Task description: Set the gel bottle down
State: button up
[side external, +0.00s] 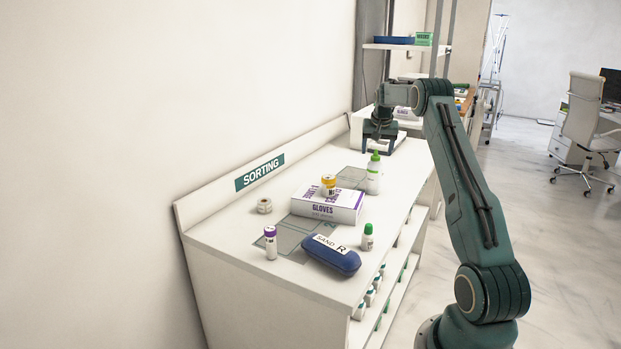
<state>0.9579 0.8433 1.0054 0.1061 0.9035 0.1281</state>
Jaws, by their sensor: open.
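A tall white bottle with a green cap and green label, which looks like the gel bottle (374,178), stands upright on the sorting counter (215,225) near a grey marked area (350,173). My gripper (384,149) is open, just above and behind the bottle in this view. The bottle's cap overlaps the lower edge of the gripper in the picture. I cannot tell whether they touch, but the bottle is not clearly between the fingers.
A gloves box (318,208) bears a yellow-capped jar (328,186). A blue case (330,257), a small green-capped bottle (367,238), a purple-capped bottle (270,243) and a tape roll (264,206) stand nearer. A shelf (400,47) rises behind.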

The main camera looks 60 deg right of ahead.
jog(key=shift+v, duration=2.95)
jog(key=w+a+r+n+t+y, duration=0.1)
jog(key=a+r+n, duration=0.35)
jog(key=a, duration=1.15)
jog(key=a+r+n+t, duration=0.15)
jog(key=a+r, duration=0.65)
jog(key=a, duration=0.9)
jog(key=s+a+n+y, duration=0.1)
jog(key=s+a+n, duration=0.45)
jog(key=a, duration=0.75)
jog(key=s+a+f+n+y, duration=0.1)
jog(key=s+a+f, duration=0.2)
jog(key=s, duration=0.4)
jog(key=s+a+f+n+t+y, duration=0.1)
jog(key=s+a+f, duration=0.3)
jog(key=s, duration=0.3)
jog(key=shift+a+f, duration=0.25)
jog(key=shift+a, duration=0.55)
